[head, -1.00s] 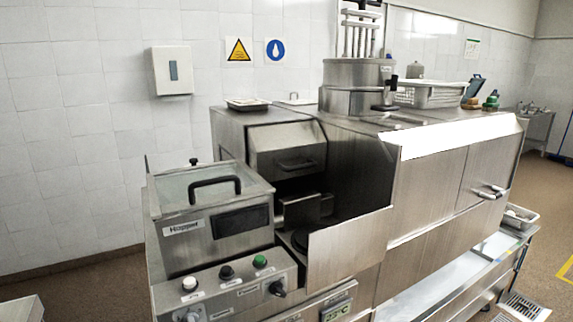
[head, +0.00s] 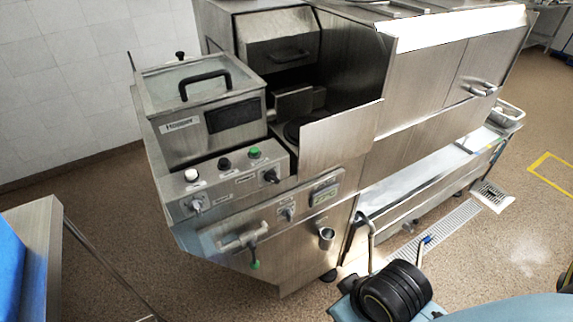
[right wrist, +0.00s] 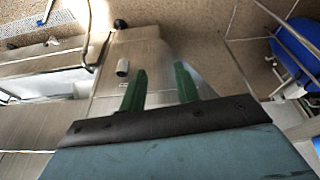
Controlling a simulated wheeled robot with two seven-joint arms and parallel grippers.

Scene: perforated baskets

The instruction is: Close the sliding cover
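A large stainless steel machine (head: 345,135) stands ahead. Its open bay holds a dark round part. Above the bay is a sloped metal cover with a bar handle (head: 282,42), raised above the opening. A flat metal panel (head: 338,137) stands in front of the bay. I cannot tell for certain which part is the sliding cover; the handled one above the bay looks likeliest. In the right wrist view, my right gripper (right wrist: 160,88) has two green fingers apart with nothing between them. It is away from the cover. My left gripper is in neither current view.
A hopper (head: 202,108) with a closed, handled lid stands left of the bay, above a control panel with knobs (head: 225,163). A door handle (head: 484,89) is at right. A metal table with something blue (head: 12,265) is at lower left. Open floor lies in front.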

